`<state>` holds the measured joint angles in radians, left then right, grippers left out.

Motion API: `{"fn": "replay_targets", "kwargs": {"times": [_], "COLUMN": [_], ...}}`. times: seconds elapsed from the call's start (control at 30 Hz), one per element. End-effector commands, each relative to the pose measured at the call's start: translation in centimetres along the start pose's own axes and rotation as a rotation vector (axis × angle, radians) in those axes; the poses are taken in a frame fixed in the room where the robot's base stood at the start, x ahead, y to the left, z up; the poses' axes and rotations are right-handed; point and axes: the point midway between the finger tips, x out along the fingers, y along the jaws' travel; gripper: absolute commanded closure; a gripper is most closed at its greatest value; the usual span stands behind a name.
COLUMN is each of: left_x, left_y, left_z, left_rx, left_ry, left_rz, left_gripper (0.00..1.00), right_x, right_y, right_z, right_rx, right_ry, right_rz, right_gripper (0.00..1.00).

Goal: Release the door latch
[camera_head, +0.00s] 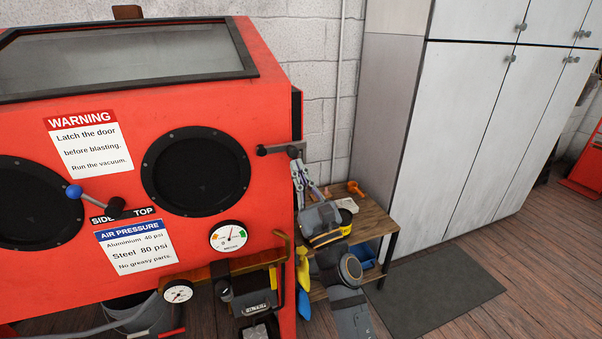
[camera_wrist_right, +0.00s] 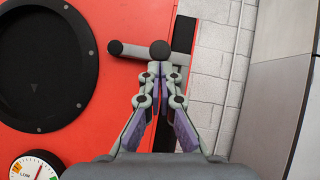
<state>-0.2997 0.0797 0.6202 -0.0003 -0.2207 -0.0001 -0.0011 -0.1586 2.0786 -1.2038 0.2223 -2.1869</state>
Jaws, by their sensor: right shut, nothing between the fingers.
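The door latch (camera_head: 278,149) is a dark bar with a round knob near the top right of the red blast cabinet's front. It lies nearly level. The latch bar (camera_wrist_right: 135,50) also shows in the right wrist view, with a black ball (camera_wrist_right: 160,49) in front of it. My right gripper (camera_head: 297,166) is shut and empty, just below the latch's right end. In the right wrist view its fingertips (camera_wrist_right: 160,72) are together just below the ball; I cannot tell if they touch it. My left gripper is not in view.
The red cabinet (camera_head: 200,80) has round black arm ports, gauges and a blue-knobbed lever (camera_head: 74,190). A small wooden bench (camera_head: 372,222) with tools stands behind my right arm. Tall grey lockers (camera_head: 450,130) stand at right. A dark mat (camera_head: 440,285) lies on open floor.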

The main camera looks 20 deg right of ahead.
Motion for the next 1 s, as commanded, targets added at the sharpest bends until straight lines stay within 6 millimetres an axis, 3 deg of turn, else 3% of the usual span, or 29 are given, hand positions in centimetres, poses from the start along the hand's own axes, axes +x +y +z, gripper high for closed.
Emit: {"fn": "replay_targets", "kwargs": {"times": [1.0], "left_x": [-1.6], "left_y": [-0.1], "left_z": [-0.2], "left_rx": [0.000], "left_ry": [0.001], "left_rz": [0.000], "left_gripper": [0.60], "right_x": [0.6], "right_y": [-0.2], "right_z": [0.9], "right_rx": [-0.120], "right_ry": [0.000], "right_rz": [0.084], "right_gripper": [1.00]}}
